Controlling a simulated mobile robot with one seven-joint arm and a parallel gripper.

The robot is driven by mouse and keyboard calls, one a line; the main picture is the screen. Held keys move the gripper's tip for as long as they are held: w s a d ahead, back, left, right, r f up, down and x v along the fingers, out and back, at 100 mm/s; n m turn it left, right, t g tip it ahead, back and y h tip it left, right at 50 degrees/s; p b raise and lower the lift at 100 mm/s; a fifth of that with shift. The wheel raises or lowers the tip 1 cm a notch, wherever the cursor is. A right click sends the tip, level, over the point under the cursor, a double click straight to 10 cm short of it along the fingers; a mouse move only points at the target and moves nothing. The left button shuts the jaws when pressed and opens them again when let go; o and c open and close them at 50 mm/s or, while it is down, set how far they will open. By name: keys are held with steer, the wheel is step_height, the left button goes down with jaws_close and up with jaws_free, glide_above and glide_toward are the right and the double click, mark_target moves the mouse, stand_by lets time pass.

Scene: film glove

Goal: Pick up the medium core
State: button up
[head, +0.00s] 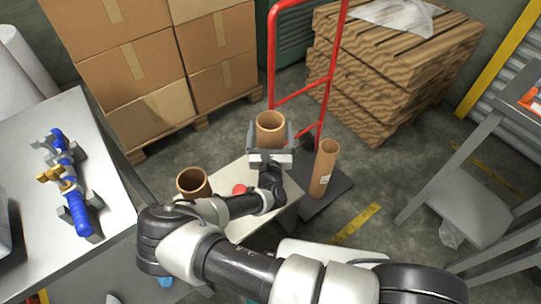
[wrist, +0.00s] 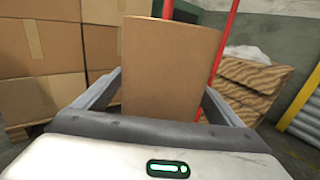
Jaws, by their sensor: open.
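A brown cardboard core (head: 270,121), of middling width, stands upright between the fingers of my gripper (head: 270,140). In the wrist view this core (wrist: 168,70) fills the space between the two open fingers, one on each side; I cannot tell whether they touch it. Its lower part is hidden behind my gripper. A wider, short core (head: 193,183) stands to the left, partly hidden by my arm. A tall, narrow core (head: 323,172) stands to the right.
A pale low table (head: 235,178) bears a red round thing (head: 239,189). A red hand truck (head: 272,55) rises just behind the core. Stacked boxes (head: 130,60) and a wood-patterned stack (head: 390,70) stand behind.

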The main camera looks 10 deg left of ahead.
steer(key=c, duration=1.6)
steer(key=shift+r, duration=0.1)
